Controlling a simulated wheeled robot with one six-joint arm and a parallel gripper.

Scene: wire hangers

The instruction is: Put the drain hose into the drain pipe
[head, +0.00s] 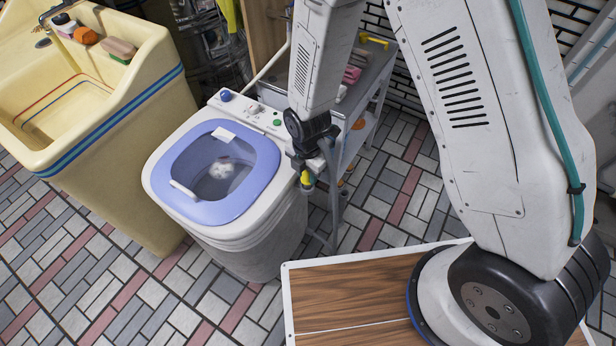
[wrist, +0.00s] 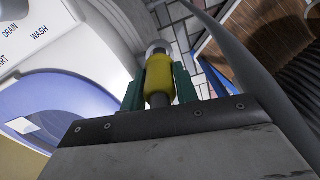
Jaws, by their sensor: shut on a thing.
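My gripper (head: 306,180) hangs beside the right side of the washing machine, pointing down. In the wrist view its green fingers (wrist: 158,85) are shut on the yellow collar (wrist: 159,75) of what appears to be the drain hose, with a pale round end showing beyond it. A thick grey hose (wrist: 240,52) curves along the right of the wrist view; its link to the collar is hidden. The yellow part also shows small in the head view (head: 305,178). I cannot pick out the drain pipe in either view.
The white washing machine (head: 255,225) has a blue lid (head: 262,160) with a clear window. A yellow sink (head: 120,150) stands left of it. A metal shelf cart (head: 375,85) with small items stands behind my gripper. Tiled floor (head: 120,290) is clear in front.

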